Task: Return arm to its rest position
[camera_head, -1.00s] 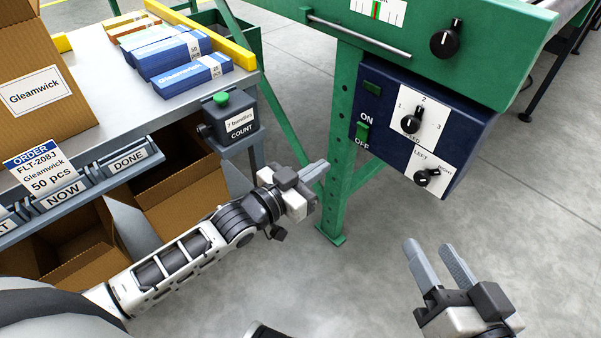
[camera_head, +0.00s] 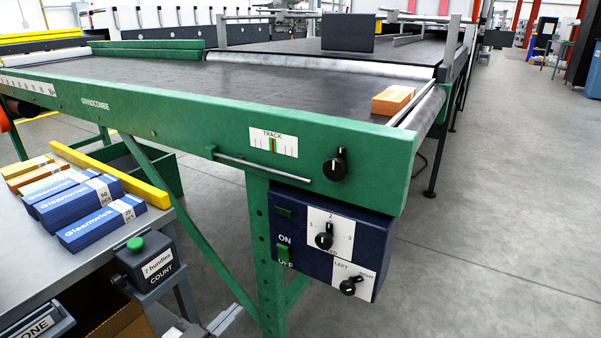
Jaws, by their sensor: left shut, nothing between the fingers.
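My left gripper (camera_head: 228,317) shows only at the bottom edge, beside the green machine leg and below the count box. Its grey fingers are together and hold nothing. Most of my left arm is out of the picture. My right gripper is out of view.
The green conveyor (camera_head: 228,112) spans the view, with an orange carton (camera_head: 393,100) near its right end. The blue control box (camera_head: 325,240) hangs below it. Blue bundles (camera_head: 100,223) lie on the table (camera_head: 40,265) at left, near the count box (camera_head: 146,264). Floor at right is clear.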

